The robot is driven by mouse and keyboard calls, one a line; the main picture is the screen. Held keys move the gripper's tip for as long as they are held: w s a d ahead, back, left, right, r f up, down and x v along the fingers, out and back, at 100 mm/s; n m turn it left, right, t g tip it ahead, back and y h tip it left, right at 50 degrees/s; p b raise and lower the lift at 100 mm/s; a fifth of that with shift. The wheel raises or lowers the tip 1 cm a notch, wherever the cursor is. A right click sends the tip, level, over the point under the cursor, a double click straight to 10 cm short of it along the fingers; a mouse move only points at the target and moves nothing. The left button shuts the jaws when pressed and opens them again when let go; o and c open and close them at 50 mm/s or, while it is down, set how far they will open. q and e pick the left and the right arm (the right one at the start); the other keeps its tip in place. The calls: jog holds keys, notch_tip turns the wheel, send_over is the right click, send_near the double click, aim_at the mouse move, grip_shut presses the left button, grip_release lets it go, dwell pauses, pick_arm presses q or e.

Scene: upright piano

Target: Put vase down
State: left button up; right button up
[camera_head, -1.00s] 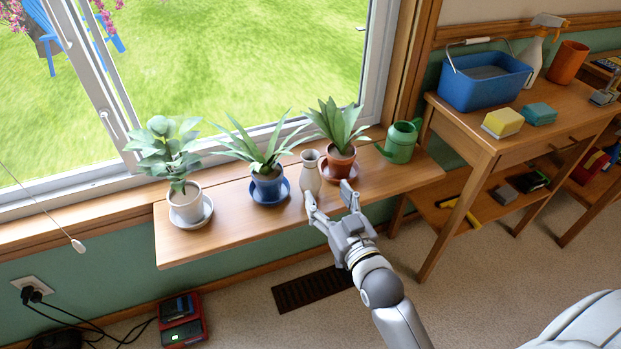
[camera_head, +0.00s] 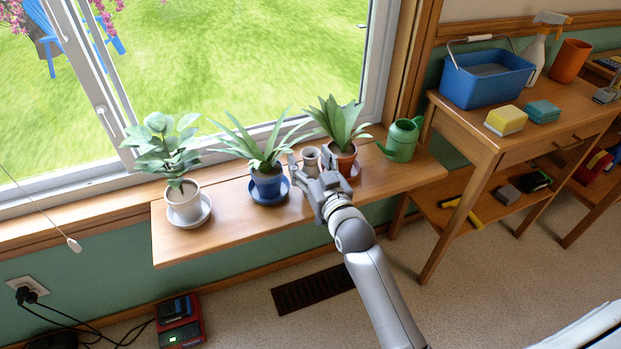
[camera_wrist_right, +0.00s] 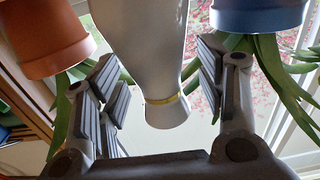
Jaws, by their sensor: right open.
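The pale grey vase (camera_head: 311,156) stands on the wooden window shelf (camera_head: 222,229), between the blue-potted plant and the terracotta-potted plant. My right gripper (camera_head: 309,163) is open at the vase, with one finger on each side of it, and hides its lower part in the head view. In the right wrist view the vase (camera_wrist_right: 150,40) appears upside down between the open fingers, with a yellow band at its neck. Gaps show beside the neck; whether a finger touches the body, I cannot tell. My left gripper is not in view.
A blue pot (camera_head: 267,183) on a blue saucer stands left of the vase, and a terracotta pot (camera_head: 344,158) close on its right. A white-potted plant (camera_head: 184,203) and a green watering can (camera_head: 401,140) stand farther out. The shelf's front left is clear.

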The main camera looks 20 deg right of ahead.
jog(key=c, duration=1.3)
jog(key=shift+r, duration=0.1)
